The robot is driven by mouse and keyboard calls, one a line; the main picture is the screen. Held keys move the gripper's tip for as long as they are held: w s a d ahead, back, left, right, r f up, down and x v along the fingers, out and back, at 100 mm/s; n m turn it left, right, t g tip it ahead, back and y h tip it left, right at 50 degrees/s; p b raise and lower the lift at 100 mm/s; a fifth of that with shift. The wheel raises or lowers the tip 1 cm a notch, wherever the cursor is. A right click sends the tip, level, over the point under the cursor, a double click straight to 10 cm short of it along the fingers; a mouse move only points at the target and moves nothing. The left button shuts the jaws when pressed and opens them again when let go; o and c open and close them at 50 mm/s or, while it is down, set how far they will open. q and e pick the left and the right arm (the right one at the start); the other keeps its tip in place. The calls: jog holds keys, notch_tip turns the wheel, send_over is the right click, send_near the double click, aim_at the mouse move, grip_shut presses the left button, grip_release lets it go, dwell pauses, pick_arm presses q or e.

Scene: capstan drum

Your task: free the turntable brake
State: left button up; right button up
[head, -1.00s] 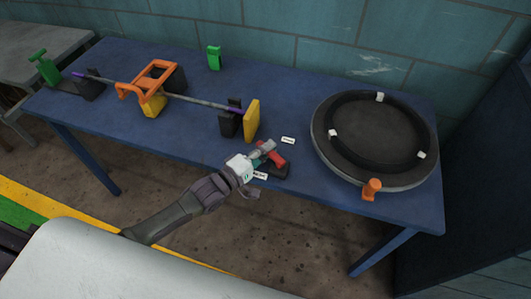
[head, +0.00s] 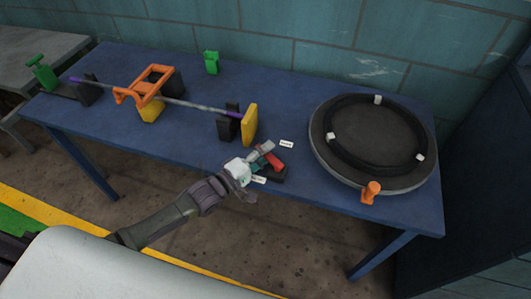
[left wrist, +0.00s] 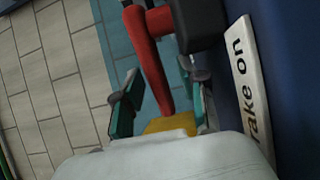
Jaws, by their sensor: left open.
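The turntable (head: 368,183), a round dark disc with a black ring on it, lies on the right of the blue table. The brake's red lever (head: 272,160) stands on a black base (head: 281,174) left of it, by the front edge. My left gripper (head: 261,157) is at the lever. In the left wrist view its teal fingers (left wrist: 163,98) are open, with the red lever (left wrist: 150,62) between them; contact is unclear. A white label (left wrist: 245,85) reading "rake on", its start cut off, lies beside the base. My right gripper is out of view.
A second small label (head: 286,144) lies behind the lever. An orange knob (head: 371,192) is at the turntable's front. A yellow plate (head: 249,124) and a rod (head: 185,101) on black supports stand to the left.

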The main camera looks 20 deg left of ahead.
pick_arm(q)
jog(key=v, duration=1.2)
